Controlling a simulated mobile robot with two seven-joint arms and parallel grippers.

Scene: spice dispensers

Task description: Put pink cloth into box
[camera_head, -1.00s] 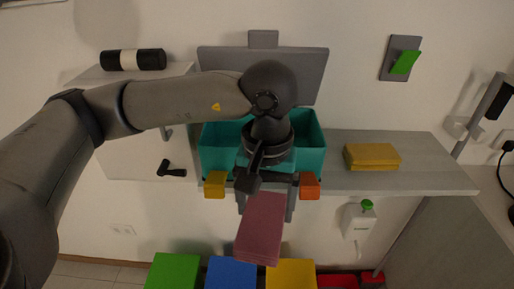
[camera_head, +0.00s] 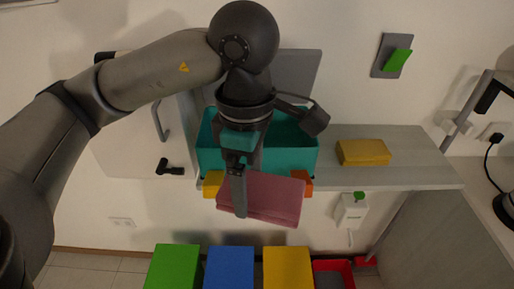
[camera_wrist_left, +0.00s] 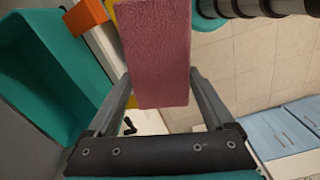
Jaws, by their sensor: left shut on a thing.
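The pink cloth (camera_head: 272,198) is a flat folded block. My left gripper (camera_head: 240,205) is shut on it and holds it up in front of the shelf's front edge. In the left wrist view the cloth (camera_wrist_left: 155,55) sits between the two fingers (camera_wrist_left: 163,95). The teal box (camera_head: 297,150) stands on the shelf behind and above the cloth in the head view. It is open at the top, and my gripper and wrist hide part of it. The box also shows at the left of the left wrist view (camera_wrist_left: 50,70). My right gripper is not in view.
A folded yellow cloth (camera_head: 363,152) lies on the shelf (camera_head: 415,165) right of the box. A yellow block (camera_head: 213,184) and an orange block (camera_head: 302,181) are at the shelf's front. Green (camera_head: 174,266), blue (camera_head: 230,267) and yellow (camera_head: 288,267) boxes stand below.

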